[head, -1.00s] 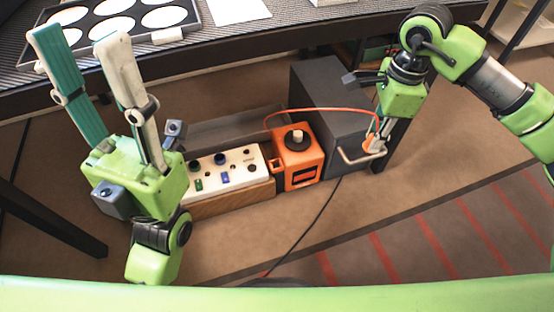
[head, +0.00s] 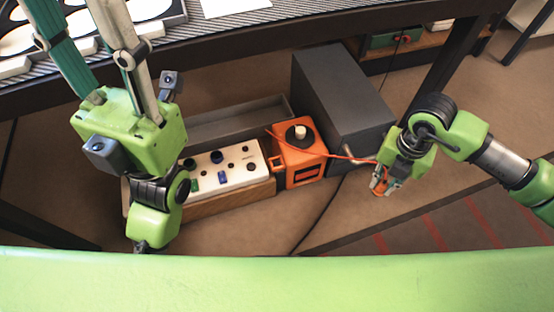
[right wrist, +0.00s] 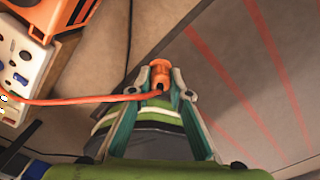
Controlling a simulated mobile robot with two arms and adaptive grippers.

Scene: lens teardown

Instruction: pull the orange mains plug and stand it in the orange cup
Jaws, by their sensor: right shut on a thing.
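The orange mains plug (right wrist: 160,72) is between the fingertips of my right gripper (right wrist: 160,80), which is shut on it. An orange cord runs from the plug to the left in the right wrist view. In the head view the right gripper (head: 383,187) holds the plug to the right of the dark grey box, apart from the sockets. My left gripper (head: 85,35) is open and empty at the upper left; its fingertips run out of the picture. I cannot make out a separate orange cup.
A white socket strip (head: 237,172) on a wooden block stands beside an orange box (head: 308,160) with a dark round top. A dark grey box (head: 340,90) stands right of it. A table edge (head: 240,42) crosses above. Red-striped floor lies at lower right.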

